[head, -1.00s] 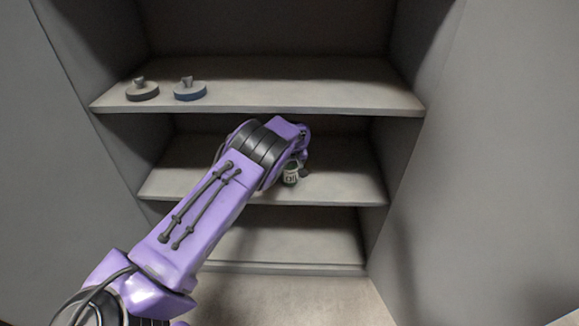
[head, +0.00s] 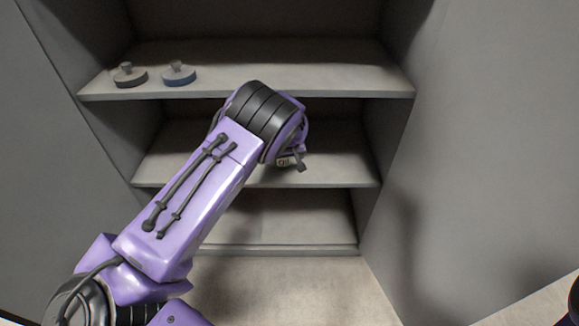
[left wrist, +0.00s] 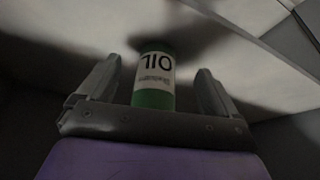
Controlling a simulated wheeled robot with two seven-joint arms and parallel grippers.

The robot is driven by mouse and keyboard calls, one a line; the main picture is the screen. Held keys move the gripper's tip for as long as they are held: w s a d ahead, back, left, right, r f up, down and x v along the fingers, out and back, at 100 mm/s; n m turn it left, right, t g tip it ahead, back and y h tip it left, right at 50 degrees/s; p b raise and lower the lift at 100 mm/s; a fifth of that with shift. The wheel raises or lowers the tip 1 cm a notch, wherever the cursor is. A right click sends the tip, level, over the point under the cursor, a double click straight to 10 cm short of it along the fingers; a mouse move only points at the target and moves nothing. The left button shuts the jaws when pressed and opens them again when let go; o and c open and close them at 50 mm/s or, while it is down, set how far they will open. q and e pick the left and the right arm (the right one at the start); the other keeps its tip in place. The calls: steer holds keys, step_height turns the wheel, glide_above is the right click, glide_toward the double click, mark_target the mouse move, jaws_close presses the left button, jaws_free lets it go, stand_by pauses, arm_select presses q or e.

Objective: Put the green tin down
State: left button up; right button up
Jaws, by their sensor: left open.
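The green tin (left wrist: 153,98) has a white label reading OIL, upside down in the left wrist view. In the head view only a small part of the tin (head: 283,161) shows, below my left wrist, at the middle shelf (head: 335,174). My left gripper (left wrist: 155,72) is open, with one finger on each side of the tin and a gap to both. The tin's far end meets a dark shadow on the pale shelf surface, and it seems to stand there. In the head view my left gripper (head: 298,160) is mostly hidden behind my wrist.
Two round, knobbed objects, one dark (head: 130,75) and one blue (head: 180,73), sit at the left of the upper shelf (head: 300,79). The lower shelf (head: 300,222) looks empty. Grey walls flank the shelves closely. The right part of the middle shelf is clear.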

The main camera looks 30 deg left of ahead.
arm_select(q)
steer(key=s+d, duration=0.5)
steer(key=s+f, duration=1.4)
steer(key=s, duration=0.2)
steer(key=s+d+m, duration=0.2)
steer(key=s, duration=1.9)
steer(key=shift+s+d, duration=0.2)
steer(key=shift+d, duration=0.05)
